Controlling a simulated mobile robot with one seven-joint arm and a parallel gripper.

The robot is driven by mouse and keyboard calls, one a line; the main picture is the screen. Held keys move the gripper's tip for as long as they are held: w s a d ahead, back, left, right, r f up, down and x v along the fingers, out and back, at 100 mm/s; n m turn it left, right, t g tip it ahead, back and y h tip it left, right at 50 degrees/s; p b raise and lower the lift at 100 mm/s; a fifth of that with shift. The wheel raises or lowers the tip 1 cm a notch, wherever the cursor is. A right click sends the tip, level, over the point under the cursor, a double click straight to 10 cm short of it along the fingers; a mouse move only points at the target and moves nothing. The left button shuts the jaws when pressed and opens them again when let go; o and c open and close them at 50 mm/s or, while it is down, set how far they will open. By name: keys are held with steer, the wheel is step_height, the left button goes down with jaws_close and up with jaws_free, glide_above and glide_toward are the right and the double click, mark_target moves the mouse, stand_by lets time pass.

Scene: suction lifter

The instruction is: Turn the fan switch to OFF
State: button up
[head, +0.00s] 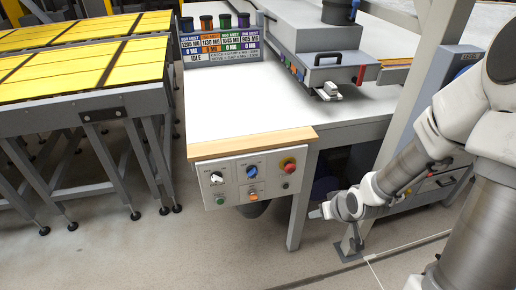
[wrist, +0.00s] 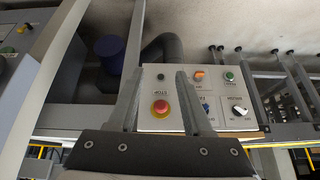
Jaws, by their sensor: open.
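The grey control panel (head: 250,180) is on the front of the white worktable. It carries a white rotary switch (head: 216,177) at left, a blue rotary switch (head: 252,171) in the middle and a red stop button (head: 289,166) at right. The labels are too small to tell which switch is the fan's.
A table leg (head: 300,208) stands beside my gripper. A roller table with yellow slats (head: 75,60) is at left. Floor in front of the panel is clear.

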mark_target(254, 175)
steer(key=a+f+m+t+y, duration=0.2)
steer(key=a+f+y, duration=0.2)
steer(key=a, duration=0.2)
steer(key=w+a+r+m+t+y+b, duration=0.2)
steer(key=w+a+r+m+t+b, duration=0.1)
steer(key=w+b, duration=0.4)
steer(key=shift+a+t+b, duration=0.55)
steer(key=shift+a+t, duration=0.35)
steer(key=shift+a, duration=0.1)
steer(key=b, duration=0.2)
steer(key=shift+w+a+f+b, duration=0.1)
steer(key=shift+w+a+b, duration=0.1)
steer(key=shift+b, duration=0.2)
steer(key=b+x, duration=0.2)
steer(key=x, duration=0.2)
steer(key=b+x, duration=0.2)
steer(key=x, duration=0.2)
steer(key=a+b+x, duration=0.1)
steer(key=b+x, duration=0.1)
steer(key=x, duration=0.2)
steer(key=shift+s, duration=0.2)
